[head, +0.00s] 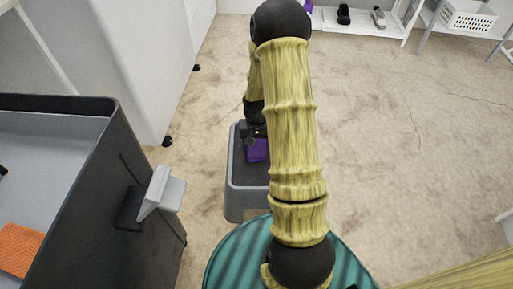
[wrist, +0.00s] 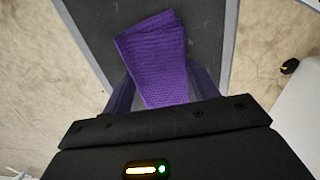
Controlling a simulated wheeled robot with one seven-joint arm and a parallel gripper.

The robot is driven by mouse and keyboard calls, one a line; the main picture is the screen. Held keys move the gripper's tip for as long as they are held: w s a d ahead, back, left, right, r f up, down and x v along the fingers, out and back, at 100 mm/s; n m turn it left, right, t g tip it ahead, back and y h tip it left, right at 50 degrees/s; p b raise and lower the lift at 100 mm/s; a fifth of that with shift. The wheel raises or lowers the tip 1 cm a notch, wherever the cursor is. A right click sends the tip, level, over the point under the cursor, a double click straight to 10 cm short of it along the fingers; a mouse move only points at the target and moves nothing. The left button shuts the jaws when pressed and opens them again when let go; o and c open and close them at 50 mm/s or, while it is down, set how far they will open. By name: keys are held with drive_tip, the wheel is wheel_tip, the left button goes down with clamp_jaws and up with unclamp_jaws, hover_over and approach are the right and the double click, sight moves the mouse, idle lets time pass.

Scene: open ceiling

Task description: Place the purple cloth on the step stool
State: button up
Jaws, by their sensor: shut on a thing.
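The purple cloth (head: 258,151) is a folded knitted piece, and it fills the middle of the wrist view (wrist: 158,60). My gripper (head: 256,134) is shut on the cloth, with a finger at each side of it in the wrist view (wrist: 163,90). The cloth is over the dark top of the grey step stool (head: 246,206). The stool top also shows behind the cloth in the wrist view (wrist: 207,30). I cannot tell whether the cloth touches the stool top. My arm hides the right part of the stool in the head view.
A dark open bin or cart (head: 95,200) with an orange cloth (head: 18,248) inside stands at the left. A white cabinet on casters is behind it. A shoe rack (head: 360,22) and a white basket (head: 468,16) are at the far right. The floor right of the stool is clear.

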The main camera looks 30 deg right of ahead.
sight(256, 144)
drive_tip(key=shift+f, duration=0.6)
drive_tip(key=shift+f, duration=0.15)
drive_tip(key=o, duration=1)
drive_tip(key=shift+c, duration=0.2)
wheel_tip(256, 144, up, 12)
drive_tip(key=p, duration=0.8)
drive_tip(key=shift+r, duration=0.2)
